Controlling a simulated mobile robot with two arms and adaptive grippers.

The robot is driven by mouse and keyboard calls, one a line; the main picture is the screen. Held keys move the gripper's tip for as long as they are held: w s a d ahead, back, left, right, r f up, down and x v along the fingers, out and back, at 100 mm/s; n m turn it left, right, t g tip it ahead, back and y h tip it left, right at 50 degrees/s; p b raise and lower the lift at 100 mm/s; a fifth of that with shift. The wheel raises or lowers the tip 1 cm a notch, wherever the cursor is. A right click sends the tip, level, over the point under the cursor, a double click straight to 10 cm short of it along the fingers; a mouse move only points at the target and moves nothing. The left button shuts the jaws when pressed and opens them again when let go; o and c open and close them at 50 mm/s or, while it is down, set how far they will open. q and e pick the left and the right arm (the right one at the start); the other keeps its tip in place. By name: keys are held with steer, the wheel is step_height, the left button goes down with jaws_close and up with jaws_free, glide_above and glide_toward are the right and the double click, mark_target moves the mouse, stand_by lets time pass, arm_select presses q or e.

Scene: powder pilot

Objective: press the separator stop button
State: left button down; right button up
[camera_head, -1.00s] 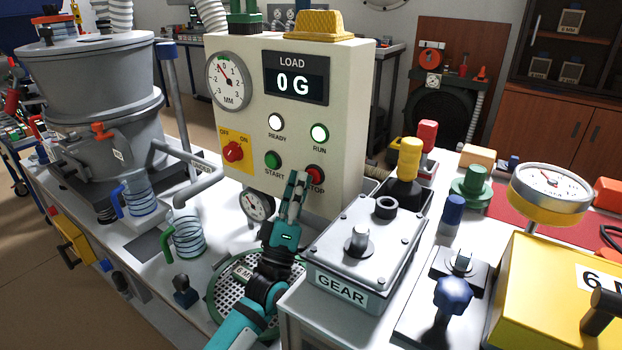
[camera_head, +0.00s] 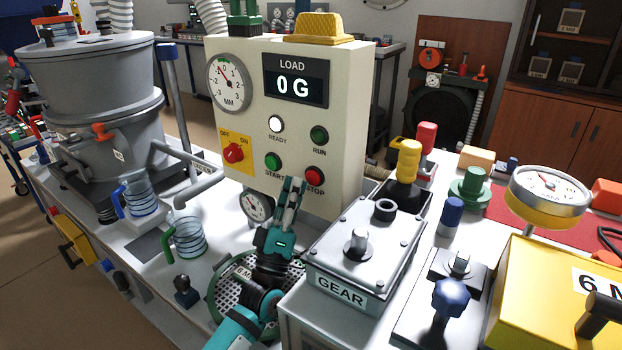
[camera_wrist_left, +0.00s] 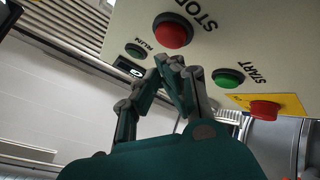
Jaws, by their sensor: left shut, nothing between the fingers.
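The red stop button (camera_head: 314,175) is on the lower right of the cream control panel (camera_head: 342,130), with its label partly covered by my fingers. My left gripper (camera_head: 293,182) is shut and empty, just below and left of the button. In the left wrist view the stop button (camera_wrist_left: 173,32) is just beyond the shut fingertips (camera_wrist_left: 170,62), and a small gap seems to part them. The RUN lamp (camera_head: 319,134) is dark green and unlit. The READY lamp (camera_head: 276,124) is lit white. The green start button (camera_head: 273,161) is left of the stop button. My right gripper is not in view.
The load display (camera_head: 296,80) reads 0 G. A grey gear box (camera_head: 345,285) stands right of my left arm. A dial gauge (camera_head: 257,206) hangs below the panel. A red switch (camera_head: 233,152) on a yellow plate is at the panel's left.

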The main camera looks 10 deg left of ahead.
arm_select(q)
steer(key=s+a+p, duration=0.2)
steer(key=s, duration=0.3)
steer(key=shift+s, duration=0.35)
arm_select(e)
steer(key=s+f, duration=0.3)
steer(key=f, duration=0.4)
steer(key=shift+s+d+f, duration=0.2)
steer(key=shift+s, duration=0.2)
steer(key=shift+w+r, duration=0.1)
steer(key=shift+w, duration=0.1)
